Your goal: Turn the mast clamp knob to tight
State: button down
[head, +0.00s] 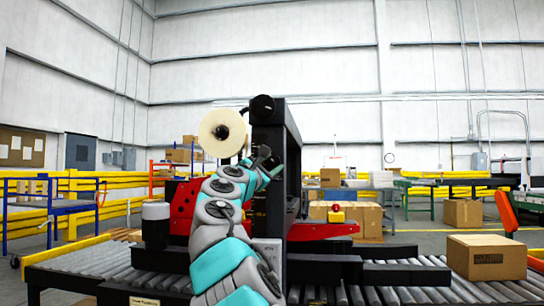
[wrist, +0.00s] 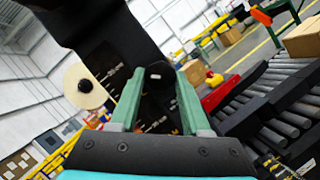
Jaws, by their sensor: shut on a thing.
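The mast clamp knob (wrist: 157,92) is black and round, with a short white mark on its face, in the middle of the wrist view. My gripper (wrist: 156,80) has its two green fingers on either side of the knob and is shut on it. The black mast (wrist: 110,45) rises behind the knob, tilted in this view. In the head view my gripper (head: 264,160) is up against the upright black mast (head: 292,150). My arm and gripper hide the knob there. Small lettering on the mast is too blurred to read.
A cream tape roll (head: 222,133) sits left of the mast top. Roller conveyors (head: 420,294) run below, with a cardboard box (head: 487,257) at the right. A red part with a yellow-and-red button (head: 337,213) is right of the mast. A dark canister (head: 156,225) stands left of my arm.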

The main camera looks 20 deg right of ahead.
jog(key=m+p, duration=0.1)
jog(key=m+g+p, duration=0.1)
jog(key=m, duration=0.1)
jog(key=shift+r+m, duration=0.25)
jog(key=shift+m, duration=0.05)
jog(key=m+g+p, duration=0.1)
jog(key=m+p, duration=0.2)
jog(key=shift+w+a+m+g, duration=0.1)
jog(key=shift+a+m+g, duration=0.05)
jog(key=shift+m+g, duration=0.2)
jog(key=shift+m+g+y+p, duration=0.55)
jog(key=shift+m+p, duration=0.35)
jog(key=shift+m, duration=0.55)
jog(key=shift+c, duration=2)
grip_release()
jog(key=shift+b+v, duration=0.45)
jog(key=shift+v, duration=3.45)
